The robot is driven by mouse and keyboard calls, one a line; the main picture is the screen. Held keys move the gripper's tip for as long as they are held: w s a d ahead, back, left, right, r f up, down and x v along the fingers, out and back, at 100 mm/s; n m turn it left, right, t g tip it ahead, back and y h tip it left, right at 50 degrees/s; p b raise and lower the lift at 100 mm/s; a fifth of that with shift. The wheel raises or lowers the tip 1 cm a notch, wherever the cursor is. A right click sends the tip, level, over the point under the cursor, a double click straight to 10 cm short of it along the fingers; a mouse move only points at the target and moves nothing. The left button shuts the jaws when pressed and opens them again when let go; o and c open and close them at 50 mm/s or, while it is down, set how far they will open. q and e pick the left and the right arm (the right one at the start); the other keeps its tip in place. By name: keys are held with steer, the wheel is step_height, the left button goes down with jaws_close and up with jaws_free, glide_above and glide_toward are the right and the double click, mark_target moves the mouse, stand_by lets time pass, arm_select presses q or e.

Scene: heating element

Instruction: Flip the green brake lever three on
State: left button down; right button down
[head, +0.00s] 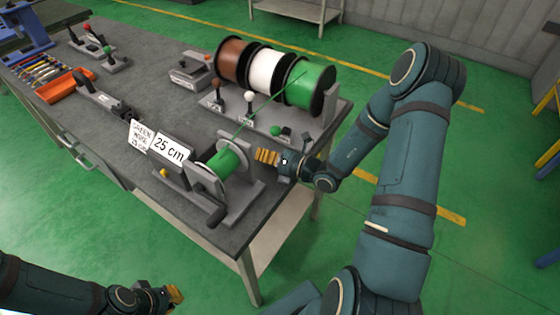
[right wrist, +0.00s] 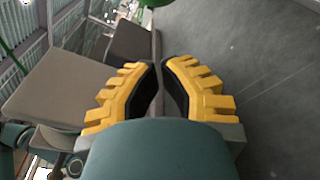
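The green brake lever (head: 276,131) has a green knob and sits low at the right end of the lever row, in front of the green spool (head: 310,86). Its knob looks tipped down, unlike the upright white-knobbed lever. My right gripper (head: 267,157) is just below and left of it in the head view, apart from it, with its yellow fingers close together. In the right wrist view the fingertips (right wrist: 160,64) nearly meet, with nothing seen held; the lever cannot be made out there. My left gripper (head: 175,294) is low at the left, away from the bench; its fingers are unclear.
The white lever (head: 249,97) and brown lever (head: 216,88) stand left of the green one. A small winding reel (head: 226,165) with green wire stands close left of my right gripper. A 25 cm sign (head: 170,148) and orange tray (head: 68,86) are further left.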

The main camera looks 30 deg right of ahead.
mark_target(279, 131)
arm_select(q)
steer(key=shift+f, duration=0.1)
arm_select(e)
steer(key=shift+w+d+r, duration=0.25)
steer(key=shift+d+r, duration=0.35)
steer(key=shift+d, duration=0.1)
steer(key=shift+w+d+r, duration=0.2)
steer(key=shift+d+r, duration=0.4)
steer(key=shift+d, duration=0.1)
